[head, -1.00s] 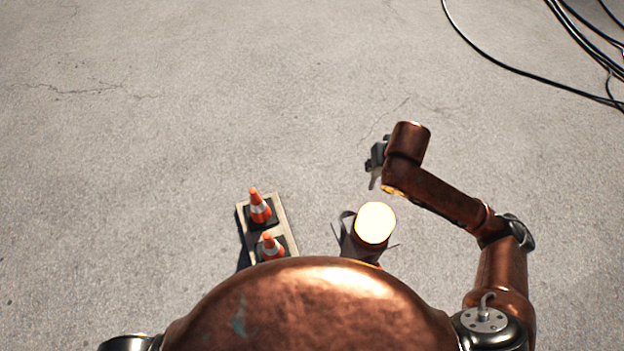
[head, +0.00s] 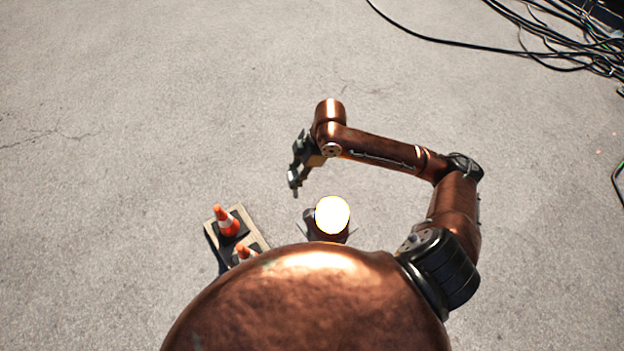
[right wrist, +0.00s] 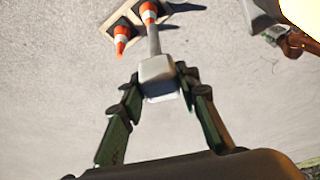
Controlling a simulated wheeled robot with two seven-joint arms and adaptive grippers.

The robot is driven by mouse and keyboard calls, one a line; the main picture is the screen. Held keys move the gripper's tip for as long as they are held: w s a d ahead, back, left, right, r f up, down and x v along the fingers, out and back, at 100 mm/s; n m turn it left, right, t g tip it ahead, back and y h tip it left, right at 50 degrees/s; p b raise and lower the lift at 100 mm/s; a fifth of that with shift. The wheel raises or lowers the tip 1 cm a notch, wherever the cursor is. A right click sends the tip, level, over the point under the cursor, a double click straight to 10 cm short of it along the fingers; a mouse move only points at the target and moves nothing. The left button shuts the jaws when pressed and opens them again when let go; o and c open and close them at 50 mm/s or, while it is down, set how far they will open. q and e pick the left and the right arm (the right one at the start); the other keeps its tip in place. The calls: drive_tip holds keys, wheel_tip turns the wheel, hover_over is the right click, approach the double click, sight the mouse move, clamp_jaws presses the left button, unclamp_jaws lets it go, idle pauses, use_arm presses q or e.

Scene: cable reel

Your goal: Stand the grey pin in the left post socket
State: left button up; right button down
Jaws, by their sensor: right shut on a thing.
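My right gripper (head: 296,178) hangs over open floor in the head view, right of the cones. In the right wrist view its dark fingers (right wrist: 160,78) are shut on the grey pin (right wrist: 157,70). The pin has a blocky grey head between the fingertips and a thinner shaft pointing up the picture, toward the cones. In the head view the pin is too small to make out clearly. I cannot pick out the left post socket in either view. My left gripper is out of view.
Two orange-and-white cones, one nearer the top (head: 227,221) and one lower (head: 244,252), stand on a pale board (head: 256,233). They also show in the right wrist view (right wrist: 121,38). Black cables (head: 560,50) lie at top right. The concrete floor (head: 150,120) is otherwise mostly clear.

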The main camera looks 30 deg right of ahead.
use_arm(q)
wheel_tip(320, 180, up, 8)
drive_tip(key=p, duration=0.7)
use_arm(e)
drive_tip(key=s+d+r+n+g+h, duration=0.1)
drive_tip(key=s+d+r+n+g, duration=0.15)
drive_tip(key=s+n+g, duration=0.65)
use_arm(q)
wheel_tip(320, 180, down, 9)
drive_tip(key=b, duration=0.9)
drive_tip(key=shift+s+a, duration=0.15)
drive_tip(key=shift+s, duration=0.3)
use_arm(e)
wheel_tip(320, 180, down, 12)
drive_tip(key=w+n+t, duration=0.1)
drive_tip(key=n+t, duration=0.3)
drive_tip(key=shift+w+a, duration=0.4)
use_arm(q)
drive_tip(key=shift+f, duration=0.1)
use_arm(e)
drive_tip(key=c, duration=1.4)
unclamp_jaws()
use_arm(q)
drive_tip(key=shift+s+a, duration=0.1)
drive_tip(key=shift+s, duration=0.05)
use_arm(e)
drive_tip(key=v, duration=1.2)
drive_tip(key=shift+a, duration=0.25)
